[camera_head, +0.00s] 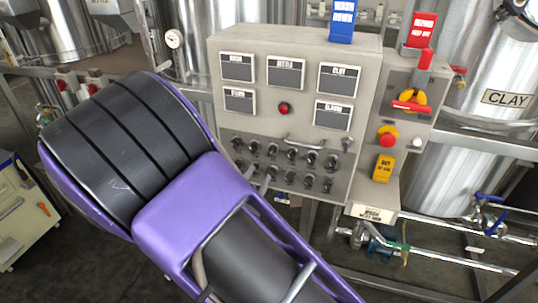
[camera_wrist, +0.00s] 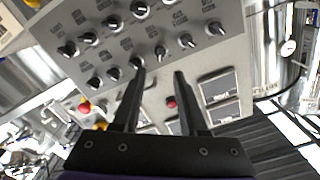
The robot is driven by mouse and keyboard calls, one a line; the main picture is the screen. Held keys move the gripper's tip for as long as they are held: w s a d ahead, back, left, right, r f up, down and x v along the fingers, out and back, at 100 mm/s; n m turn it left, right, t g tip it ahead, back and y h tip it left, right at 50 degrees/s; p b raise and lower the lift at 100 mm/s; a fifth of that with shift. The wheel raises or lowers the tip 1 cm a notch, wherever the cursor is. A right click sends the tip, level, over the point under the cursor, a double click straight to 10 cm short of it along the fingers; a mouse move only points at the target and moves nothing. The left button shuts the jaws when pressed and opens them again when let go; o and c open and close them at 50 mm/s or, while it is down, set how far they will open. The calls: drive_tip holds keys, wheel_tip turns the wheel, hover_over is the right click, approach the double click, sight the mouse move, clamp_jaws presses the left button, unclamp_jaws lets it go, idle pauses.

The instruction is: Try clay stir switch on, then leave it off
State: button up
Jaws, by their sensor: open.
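A grey control panel (camera_head: 355,60) stands ahead with rows of dark rotary switches (camera_head: 292,155) on its lower half. The labels by the switches are too small to read, so I cannot tell which is the clay stir switch. In the wrist view the panel appears turned over, with the switches (camera_wrist: 152,30) above. My gripper (camera_wrist: 160,74) is open and empty, its fingers pointing at the switches. One switch (camera_wrist: 160,52) shows between the fingertips, and another (camera_wrist: 137,62) shows by the left fingertip. I cannot tell whether either is touched. My arm hides the panel's lower left in the head view.
A red round lamp or button (camera_head: 284,108) sits among labelled plates. A metal handle bar crosses above the switches. A side box carries a red-and-yellow isolator (camera_head: 410,100) and a red stop button (camera_head: 387,137). A tank marked CLAY (camera_head: 505,98) and pipes stand at right.

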sight(270, 154)
drive_tip(key=x, duration=0.9)
drive_tip(key=shift+w+d, duration=0.1)
drive_tip(key=shift+w, duration=0.3)
drive_tip(key=shift+c, duration=0.3)
clamp_jaws()
